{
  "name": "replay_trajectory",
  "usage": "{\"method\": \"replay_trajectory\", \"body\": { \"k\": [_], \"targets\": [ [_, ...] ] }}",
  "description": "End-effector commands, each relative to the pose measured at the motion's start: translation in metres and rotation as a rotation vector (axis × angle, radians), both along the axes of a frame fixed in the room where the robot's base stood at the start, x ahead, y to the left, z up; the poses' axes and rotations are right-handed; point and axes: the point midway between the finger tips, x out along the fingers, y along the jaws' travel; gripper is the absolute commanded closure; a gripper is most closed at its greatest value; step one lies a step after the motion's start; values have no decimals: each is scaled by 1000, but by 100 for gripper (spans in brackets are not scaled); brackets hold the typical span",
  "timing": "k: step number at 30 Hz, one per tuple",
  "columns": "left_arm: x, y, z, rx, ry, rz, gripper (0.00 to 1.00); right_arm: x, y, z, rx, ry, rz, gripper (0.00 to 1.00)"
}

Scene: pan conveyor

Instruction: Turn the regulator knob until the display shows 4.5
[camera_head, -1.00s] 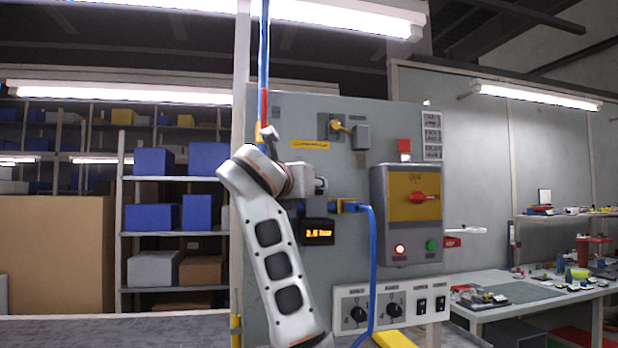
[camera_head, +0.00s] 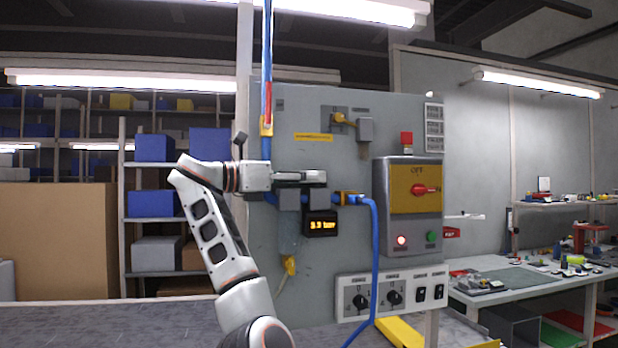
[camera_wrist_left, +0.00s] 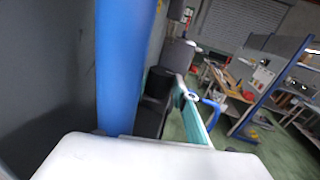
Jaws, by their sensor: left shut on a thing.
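The display (camera_head: 320,225) is a small black box with orange digits on the grey panel; it seems to read 3.3 bar. My left gripper (camera_head: 318,178) comes in from the left, level, right above the regulator. It is shut on the regulator knob, which its fingers mostly hide. In the left wrist view a black cylinder (camera_wrist_left: 157,84) shows beyond the white gripper housing; I cannot tell if it is the knob. My right gripper is not in view.
A blue hose (camera_head: 374,265) runs down right of the display. Another blue hose (camera_head: 266,60) hangs close to my left wrist. Black dials (camera_head: 394,298) sit below. A workbench (camera_head: 500,262) stands at right.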

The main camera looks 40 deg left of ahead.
Motion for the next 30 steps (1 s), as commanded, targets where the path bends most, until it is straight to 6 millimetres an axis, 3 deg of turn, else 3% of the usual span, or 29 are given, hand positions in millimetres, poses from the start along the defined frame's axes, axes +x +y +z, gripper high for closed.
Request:
{"method": "replay_trajectory", "body": {
  "k": [17,18,20,30],
  "targets": [
    [1,0,-1,-1,5,-37,94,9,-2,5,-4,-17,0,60],
    [1,0,-1,-1,5,-37,70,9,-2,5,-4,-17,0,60],
    [1,0,-1,-1,5,-37,55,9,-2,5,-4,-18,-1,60],
    [1,2,-1,1,2,-32,55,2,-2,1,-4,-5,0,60]
  ]
}}
